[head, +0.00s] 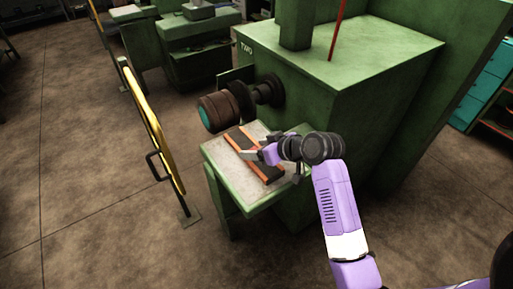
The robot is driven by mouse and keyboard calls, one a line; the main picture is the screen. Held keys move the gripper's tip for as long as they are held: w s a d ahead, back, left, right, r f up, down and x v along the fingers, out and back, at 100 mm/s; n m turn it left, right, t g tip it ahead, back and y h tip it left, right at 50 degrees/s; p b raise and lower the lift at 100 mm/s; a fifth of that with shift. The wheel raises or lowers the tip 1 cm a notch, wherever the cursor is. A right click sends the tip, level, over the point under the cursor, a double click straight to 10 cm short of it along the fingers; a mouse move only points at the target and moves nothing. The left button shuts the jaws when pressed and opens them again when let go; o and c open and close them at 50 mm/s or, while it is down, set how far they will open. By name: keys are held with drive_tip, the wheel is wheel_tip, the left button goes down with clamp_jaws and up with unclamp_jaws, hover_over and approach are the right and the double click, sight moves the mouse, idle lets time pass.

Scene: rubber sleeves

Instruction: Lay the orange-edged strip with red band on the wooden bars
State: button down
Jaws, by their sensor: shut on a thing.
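A dark strip with orange edges (268,173) lies diagonally over the pale top of a small green table, in the middle of the head view. My gripper (257,154) reaches in from the right and is shut on this strip near its middle. The fingers and wrist cover part of the strip. The red band cannot be made out at this size. I cannot clearly tell the wooden bars from the strip's orange edges, nor whether the strip touches anything below it.
The small table (222,163) adjoins a big green machine (345,85). A dark roller with a teal end (217,112) juts out just above the table's back edge. A yellow guard rail (152,125) stands to the left. The floor at front left is clear.

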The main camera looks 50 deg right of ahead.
drive_tip(key=shift+c, duration=1.4)
unclamp_jaws()
drive_tip(key=shift+s+r, duration=0.1)
